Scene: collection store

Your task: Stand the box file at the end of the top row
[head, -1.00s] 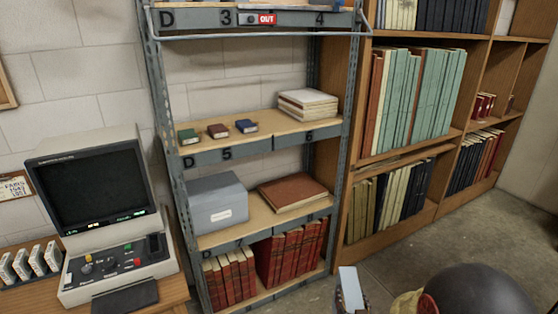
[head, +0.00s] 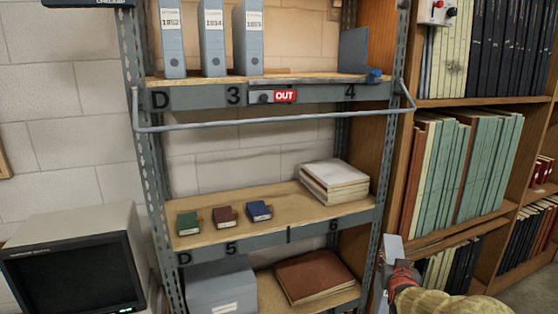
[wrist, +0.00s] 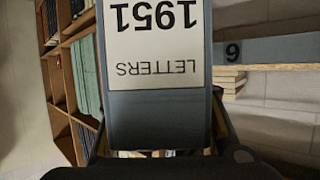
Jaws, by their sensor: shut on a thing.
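The box file (wrist: 155,95) fills the middle of the wrist view, blue-grey, with a white label reading LETTERS 1951 upside down. My gripper (wrist: 155,152) is shut on it. In the head view my gripper (head: 403,273) is low at right, in front of the bookcase, with a pale sliver of the box file (head: 391,248) above it. The top row (head: 290,78) holds three upright grey box files, labelled about 1952 (head: 172,40), 1954 (head: 213,40) and 1955 (head: 249,40). A blue-grey upright plate (head: 353,50) stands at the row's right end.
A metal bar (head: 270,121) runs across the front below the top shelf, near a red OUT sign (head: 285,96). A small blue object (head: 375,76) sits at the shelf's right edge. Bare shelf lies between the 1955 file and the plate. A monitor (head: 75,265) stands lower left.

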